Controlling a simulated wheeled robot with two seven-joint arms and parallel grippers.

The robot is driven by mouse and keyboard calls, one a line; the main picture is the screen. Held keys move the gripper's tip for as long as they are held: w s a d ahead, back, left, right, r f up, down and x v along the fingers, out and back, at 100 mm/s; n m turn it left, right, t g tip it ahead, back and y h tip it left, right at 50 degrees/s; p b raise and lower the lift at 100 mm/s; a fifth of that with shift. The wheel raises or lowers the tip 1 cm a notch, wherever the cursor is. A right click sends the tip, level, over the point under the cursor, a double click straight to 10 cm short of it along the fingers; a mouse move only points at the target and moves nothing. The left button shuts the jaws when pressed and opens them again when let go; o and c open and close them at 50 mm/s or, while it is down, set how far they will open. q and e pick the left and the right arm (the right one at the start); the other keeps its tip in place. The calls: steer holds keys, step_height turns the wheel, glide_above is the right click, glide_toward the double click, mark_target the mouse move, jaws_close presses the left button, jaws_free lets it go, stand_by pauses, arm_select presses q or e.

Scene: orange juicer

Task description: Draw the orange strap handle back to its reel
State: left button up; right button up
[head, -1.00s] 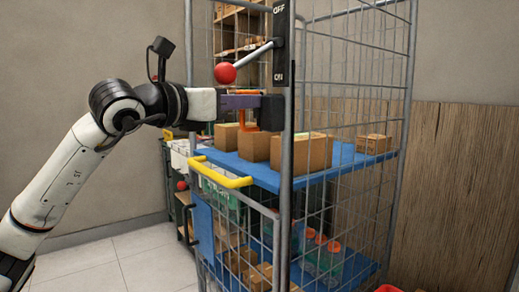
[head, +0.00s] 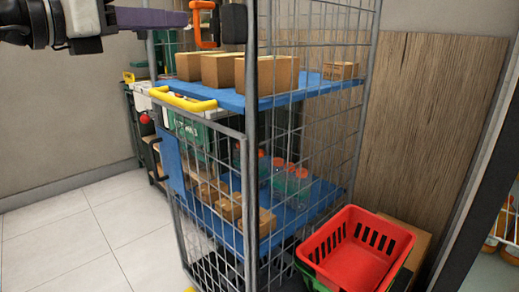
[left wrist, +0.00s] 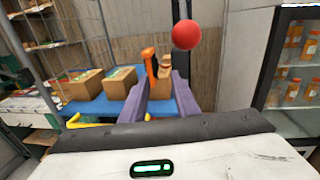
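The orange strap handle (head: 205,24) is a loop at the top of the head view, right beside the black reel (head: 233,24) on the cage post. No length of strap shows between them. My left gripper (head: 186,20), with purple fingers, points at the handle from the left, its tips just short of it. In the left wrist view the fingers (left wrist: 162,78) are apart, and the orange handle (left wrist: 150,64) shows beyond the left fingertip. Nothing is held between them. My right gripper is not in view.
The wire cage trolley (head: 248,150) has blue shelves with cardboard boxes (head: 267,75) and a yellow bar (head: 183,102). A red basket (head: 358,250) stands at right. The floor at left is clear.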

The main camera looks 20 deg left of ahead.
arm_select(q)
steer(key=w+d+f+n+g+h+p, duration=0.2)
steer(key=w+d+f+n+g+h, duration=0.15)
steer(key=d+f+h, duration=0.9)
step_height(320, 180, down, 15)
steer(key=w+d+n+t+y+p, duration=0.1)
steer(key=n+t+y, duration=0.3)
steer(key=n, duration=1)
steer(key=shift+w+d+f+t+y+p, duration=0.15)
steer(key=shift+w+d+t+y+p, duration=0.35)
steer(key=shift+y, duration=0.75)
steer(key=shift+w+n, duration=0.2)
steer(key=shift+n, duration=0.05)
